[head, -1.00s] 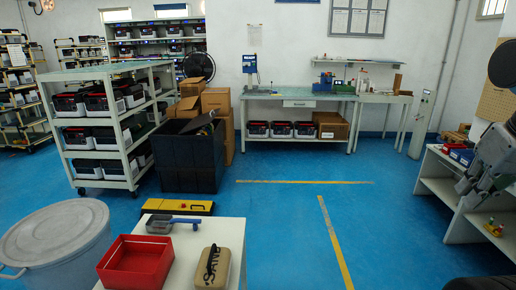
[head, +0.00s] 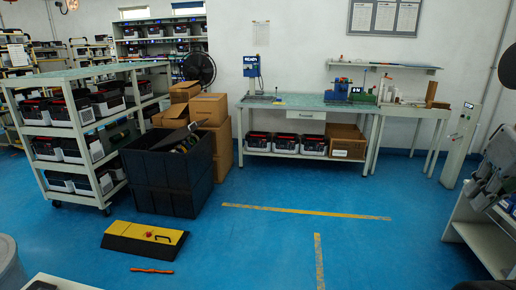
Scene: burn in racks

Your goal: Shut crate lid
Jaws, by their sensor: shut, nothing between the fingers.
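A large black crate (head: 168,180) stands on the blue floor left of centre. Its top is open and mixed items show inside. A dark flat panel (head: 178,136), which looks like its lid, slants up across the opening; whether it is hinged there I cannot tell. My gripper (head: 477,197) is at the right edge, partly cut off by the frame. It looks shut and empty, far from the crate and in front of the low white shelf unit.
A yellow and black low box (head: 145,241) and an orange tool (head: 152,270) lie on the floor in front of the crate. Cardboard boxes (head: 208,108) stand behind it and a wheeled rack (head: 90,140) to its left. Floor right of the crate is clear.

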